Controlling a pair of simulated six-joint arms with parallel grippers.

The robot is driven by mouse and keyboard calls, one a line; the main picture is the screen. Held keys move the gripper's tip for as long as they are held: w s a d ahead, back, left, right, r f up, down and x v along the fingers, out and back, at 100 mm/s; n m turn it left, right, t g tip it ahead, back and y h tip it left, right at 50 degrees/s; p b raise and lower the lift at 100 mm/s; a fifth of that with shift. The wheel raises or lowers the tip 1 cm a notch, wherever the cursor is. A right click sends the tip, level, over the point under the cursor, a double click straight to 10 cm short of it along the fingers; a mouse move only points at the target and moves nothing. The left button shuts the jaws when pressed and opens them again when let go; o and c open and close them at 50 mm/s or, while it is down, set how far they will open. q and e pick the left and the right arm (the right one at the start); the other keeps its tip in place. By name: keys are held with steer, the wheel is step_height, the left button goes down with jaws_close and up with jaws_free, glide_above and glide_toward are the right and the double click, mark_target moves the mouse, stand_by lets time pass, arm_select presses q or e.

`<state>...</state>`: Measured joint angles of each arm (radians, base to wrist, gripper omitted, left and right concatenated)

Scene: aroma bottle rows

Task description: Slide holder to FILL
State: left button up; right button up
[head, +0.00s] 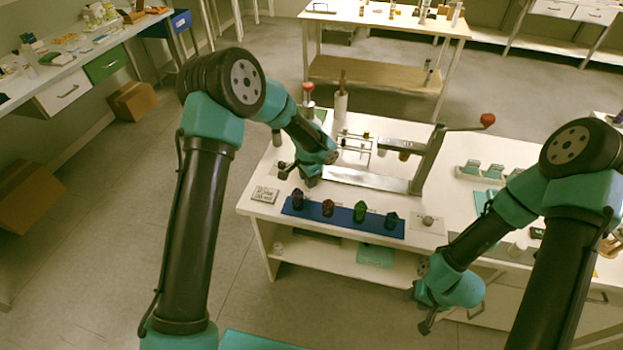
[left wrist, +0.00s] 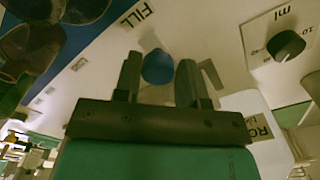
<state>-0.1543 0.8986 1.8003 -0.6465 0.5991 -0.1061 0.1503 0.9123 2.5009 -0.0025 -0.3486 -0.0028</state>
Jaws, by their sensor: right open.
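My left gripper (head: 300,176) is low over the bench at the left end of the metal rail (head: 370,181). In the left wrist view my left gripper (left wrist: 158,72) has its two fingers apart, with a blue round piece (left wrist: 158,67) filling the gap between them. The FILL label (left wrist: 137,15) lies just beyond the fingertips. In the head view the arm hides the held spot. My right gripper (head: 427,318) is open and empty, low in front of the bench.
A blue mat (head: 340,221) with several dark bottles lies in front of the rail. A lever with a red ball (head: 488,120) stands at the rail's right. A dial knob (left wrist: 285,45) shows at right in the left wrist view.

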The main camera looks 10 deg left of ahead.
arm_select(q)
steer(key=o, duration=0.4)
steer(key=shift+a, duration=0.2)
steer(key=shift+d, duration=0.1)
steer(key=shift+r, duration=0.5)
step_height(320, 180, up, 16)
steer(key=shift+r, duration=0.25)
